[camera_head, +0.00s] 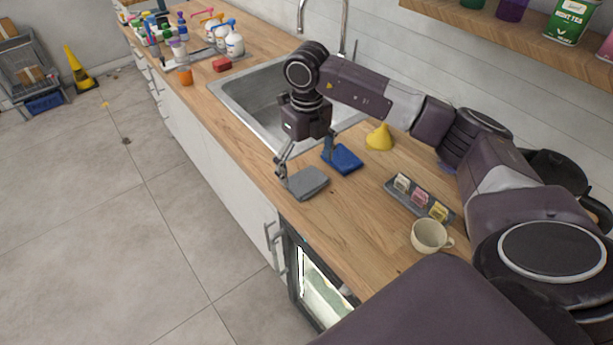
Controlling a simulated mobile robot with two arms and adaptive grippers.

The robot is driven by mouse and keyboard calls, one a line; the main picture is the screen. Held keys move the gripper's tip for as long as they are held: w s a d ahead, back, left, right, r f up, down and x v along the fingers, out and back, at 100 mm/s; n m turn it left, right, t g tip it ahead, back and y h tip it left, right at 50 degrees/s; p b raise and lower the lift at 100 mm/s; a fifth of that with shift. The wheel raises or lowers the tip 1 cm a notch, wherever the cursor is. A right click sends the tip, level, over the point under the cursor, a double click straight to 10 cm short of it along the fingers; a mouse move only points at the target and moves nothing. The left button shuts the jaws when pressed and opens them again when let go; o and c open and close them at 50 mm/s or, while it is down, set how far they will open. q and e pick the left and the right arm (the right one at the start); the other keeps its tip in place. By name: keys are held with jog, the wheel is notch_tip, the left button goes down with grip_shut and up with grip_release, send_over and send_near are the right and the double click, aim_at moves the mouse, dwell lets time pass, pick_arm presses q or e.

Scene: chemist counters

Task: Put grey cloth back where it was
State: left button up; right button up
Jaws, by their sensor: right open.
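The grey cloth (309,183) lies folded on the wooden counter, near its front edge and in front of the sink. My right gripper (305,170) is over the counter, pointing down, with its fingers spread wide. One finger comes down at the left end of the grey cloth, and the other is by the blue cloth (345,160). Whether the fingers touch either cloth is hard to tell. The blue cloth lies folded just behind and to the right of the grey one. My left gripper is not in view.
A steel sink (245,100) is set in the counter (325,225) behind the cloths. To the right are a yellow funnel-shaped thing (379,138), a tray (405,201) with small packets, and a cream mug (428,236). Spray bottles (234,42) stand at the far end.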

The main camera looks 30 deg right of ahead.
aim_at(306, 179)
notch_tip(306, 179, up, 9)
jog(key=b, duration=0.1)
jog(key=shift+f+b, duration=0.2)
jog(key=shift+b, duration=0.1)
jog(key=shift+f, duration=0.1)
